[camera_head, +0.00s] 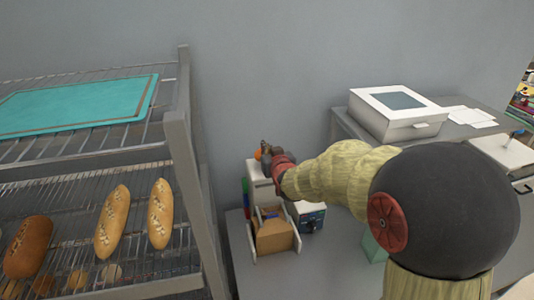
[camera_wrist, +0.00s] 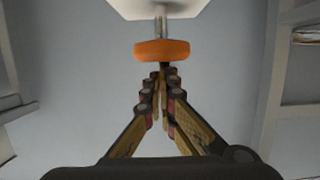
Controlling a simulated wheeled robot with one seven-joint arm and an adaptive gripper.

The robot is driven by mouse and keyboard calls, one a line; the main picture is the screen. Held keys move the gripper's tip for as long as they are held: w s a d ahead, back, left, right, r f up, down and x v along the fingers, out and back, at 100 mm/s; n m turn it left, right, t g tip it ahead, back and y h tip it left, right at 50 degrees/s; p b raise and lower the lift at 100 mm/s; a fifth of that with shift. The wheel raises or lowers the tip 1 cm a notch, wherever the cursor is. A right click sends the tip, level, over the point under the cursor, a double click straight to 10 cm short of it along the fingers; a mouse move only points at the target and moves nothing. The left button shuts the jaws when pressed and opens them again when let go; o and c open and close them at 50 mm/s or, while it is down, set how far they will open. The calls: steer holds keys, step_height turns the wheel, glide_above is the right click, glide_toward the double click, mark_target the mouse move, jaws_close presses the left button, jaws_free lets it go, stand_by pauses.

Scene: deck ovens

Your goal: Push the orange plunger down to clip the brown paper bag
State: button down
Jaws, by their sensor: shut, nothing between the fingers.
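The orange plunger (camera_wrist: 162,50) shows in the wrist view as a wide orange cap on a metal rod, straight beyond my fingertips. In the head view the orange plunger (camera_head: 258,154) is a small patch at the top of a white device (camera_head: 258,182), partly hidden by my gripper (camera_head: 266,153). My gripper is shut and empty; its fingers meet in the wrist view (camera_wrist: 160,78), close to the cap. I cannot tell whether they touch it. The brown paper bag (camera_head: 274,236) sits in a white-sided holder at the foot of the device.
A small box with a dark front (camera_head: 309,216) stands right of the bag. A metal rack (camera_head: 180,150) with bread and a teal mat (camera_head: 80,104) stands close on the left. A white box (camera_head: 397,125) is at the back right. The grey table in front of the bag is clear.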

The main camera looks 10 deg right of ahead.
step_height(320, 180, up, 2)
steer(key=shift+w+r+p, duration=0.1)
steer(key=shift+r+p, duration=0.15)
steer(key=shift+p, duration=0.05)
steer(key=v, duration=1)
steer(key=shift+f, duration=0.2)
steer(key=s+f+g+b, duration=0.1)
steer(key=s+f+g, duration=0.6)
steer(key=s+f, duration=0.6)
steer(key=s+r+g+b, duration=0.2)
steer(key=s+b, duration=0.3)
steer(key=s, duration=1.6)
steer(key=shift+s+r, duration=0.2)
steer(key=shift+s, duration=0.2)
